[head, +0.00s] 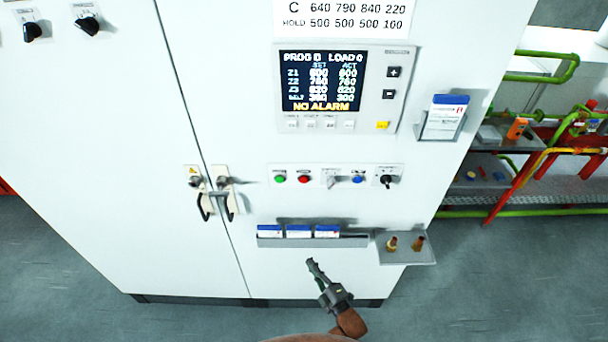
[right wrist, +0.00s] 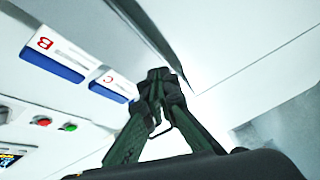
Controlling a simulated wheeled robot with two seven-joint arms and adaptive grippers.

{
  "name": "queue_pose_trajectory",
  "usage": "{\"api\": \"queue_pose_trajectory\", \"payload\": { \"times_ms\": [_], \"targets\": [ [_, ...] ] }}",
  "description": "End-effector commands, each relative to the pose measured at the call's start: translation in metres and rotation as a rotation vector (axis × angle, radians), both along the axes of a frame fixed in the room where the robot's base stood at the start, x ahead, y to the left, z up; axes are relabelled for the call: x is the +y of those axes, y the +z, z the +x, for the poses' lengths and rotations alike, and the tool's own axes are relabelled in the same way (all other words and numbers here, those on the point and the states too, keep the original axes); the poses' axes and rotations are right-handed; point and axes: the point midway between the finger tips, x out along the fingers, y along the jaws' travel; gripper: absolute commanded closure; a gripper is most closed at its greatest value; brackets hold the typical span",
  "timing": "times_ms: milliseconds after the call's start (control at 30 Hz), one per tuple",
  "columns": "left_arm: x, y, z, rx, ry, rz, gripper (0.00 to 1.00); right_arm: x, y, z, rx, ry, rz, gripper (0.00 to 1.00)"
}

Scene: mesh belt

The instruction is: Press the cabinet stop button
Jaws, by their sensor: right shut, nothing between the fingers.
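The white cabinet (head: 205,110) fills the middle of the head view. Its red stop button (head: 303,179) sits in a row of controls under the display, just right of a green button (head: 279,179). In the right wrist view the red button (right wrist: 40,121) shows at the lower left beside the green one (right wrist: 68,127). My right gripper (head: 313,264) is shut and empty, below the card holder and well below the button, touching neither in view. Its closed fingertips (right wrist: 158,75) show in the right wrist view. My left gripper is out of view.
A switch (head: 332,180), blue button (head: 357,179) and black knob (head: 386,181) share the row. The display (head: 322,80) reads NO ALARM.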

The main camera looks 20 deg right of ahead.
Motion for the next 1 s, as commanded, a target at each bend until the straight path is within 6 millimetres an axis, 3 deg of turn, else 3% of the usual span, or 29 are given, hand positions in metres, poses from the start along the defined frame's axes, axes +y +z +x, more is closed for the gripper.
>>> {"api": "queue_pose_trajectory", "payload": {
  "times_ms": [33, 300, 400, 500, 600, 700, 1000],
  "targets": [
    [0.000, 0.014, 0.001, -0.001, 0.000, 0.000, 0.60, 0.005, 0.042, 0.006, -0.068, 0.006, -0.025, 1.00],
    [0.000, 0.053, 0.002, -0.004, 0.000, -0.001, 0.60, 0.023, 0.214, 0.011, -0.417, -0.014, -0.180, 1.00],
    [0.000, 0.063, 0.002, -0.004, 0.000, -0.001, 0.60, 0.026, 0.263, 0.007, -0.519, -0.033, -0.223, 1.00],
    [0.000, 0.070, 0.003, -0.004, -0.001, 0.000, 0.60, 0.028, 0.297, 0.002, -0.593, -0.051, -0.254, 1.00],
    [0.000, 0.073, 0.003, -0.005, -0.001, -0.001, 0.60, 0.029, 0.318, -0.002, -0.637, -0.064, -0.273, 1.00],
    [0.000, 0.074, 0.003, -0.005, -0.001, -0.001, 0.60, 0.030, 0.325, -0.004, -0.657, -0.070, -0.283, 1.00],
    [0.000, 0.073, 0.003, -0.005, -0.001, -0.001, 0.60, 0.030, 0.326, -0.004, -0.659, -0.071, -0.284, 1.00]
  ]
}}
